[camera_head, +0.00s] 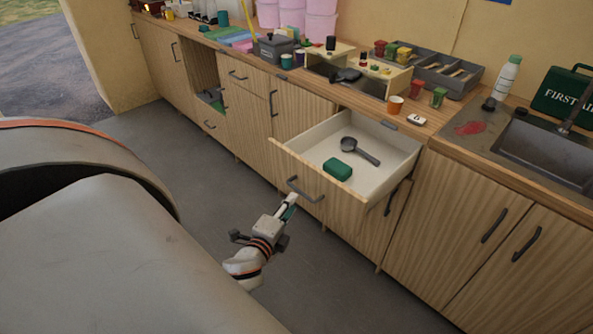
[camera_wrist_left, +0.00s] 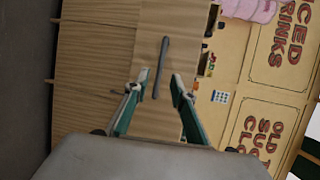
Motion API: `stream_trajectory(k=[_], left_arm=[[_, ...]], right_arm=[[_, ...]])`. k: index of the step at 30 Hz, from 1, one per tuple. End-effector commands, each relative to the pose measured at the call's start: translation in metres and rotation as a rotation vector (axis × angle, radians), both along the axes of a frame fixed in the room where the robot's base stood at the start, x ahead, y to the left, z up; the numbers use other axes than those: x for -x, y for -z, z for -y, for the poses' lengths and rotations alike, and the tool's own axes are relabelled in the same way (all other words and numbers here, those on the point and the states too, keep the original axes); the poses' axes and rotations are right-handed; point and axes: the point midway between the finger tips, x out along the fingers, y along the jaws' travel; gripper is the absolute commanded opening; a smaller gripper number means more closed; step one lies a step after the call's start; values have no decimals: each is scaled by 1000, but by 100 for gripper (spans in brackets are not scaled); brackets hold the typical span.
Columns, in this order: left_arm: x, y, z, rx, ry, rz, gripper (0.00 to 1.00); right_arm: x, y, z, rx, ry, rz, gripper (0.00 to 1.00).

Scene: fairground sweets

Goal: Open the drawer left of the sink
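The wooden drawer (camera_head: 300,183) left of the sink (camera_head: 545,153) is pulled well out, its white inside showing. A dark scoop (camera_head: 360,151) and a green block (camera_head: 337,169) lie in it. Its dark bar handle (camera_head: 306,190) is on the front and also shows in the left wrist view (camera_wrist_left: 161,66). My left gripper (camera_head: 292,200) is just in front of the handle. Its green-padded fingers (camera_wrist_left: 161,75) are apart, with the handle appearing between them and touching neither. I cannot tell how deep the handle sits between them. My right gripper is not in view.
Closed cupboard doors (camera_head: 490,235) stand below the sink. The wooden counter (camera_head: 445,113) holds a grey compartment tray (camera_head: 447,84), cups, a bottle (camera_head: 507,77) and a green first-aid box (camera_head: 562,95). The grey floor (camera_head: 335,285) before the cabinets is clear.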

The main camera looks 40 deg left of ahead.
Motion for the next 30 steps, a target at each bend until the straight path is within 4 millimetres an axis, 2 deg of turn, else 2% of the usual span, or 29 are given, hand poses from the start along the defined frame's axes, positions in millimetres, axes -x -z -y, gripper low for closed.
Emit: stream_trajectory(k=[3, 9, 30], left_arm=[[20, -3, 6, 1, -1, -2, 25], [37, -7, 12, 0, -1, 0, 25], [39, -6, 16, 18, 3, 0, 25]], right_arm=[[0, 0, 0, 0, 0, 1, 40], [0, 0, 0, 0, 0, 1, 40], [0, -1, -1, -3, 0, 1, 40]])
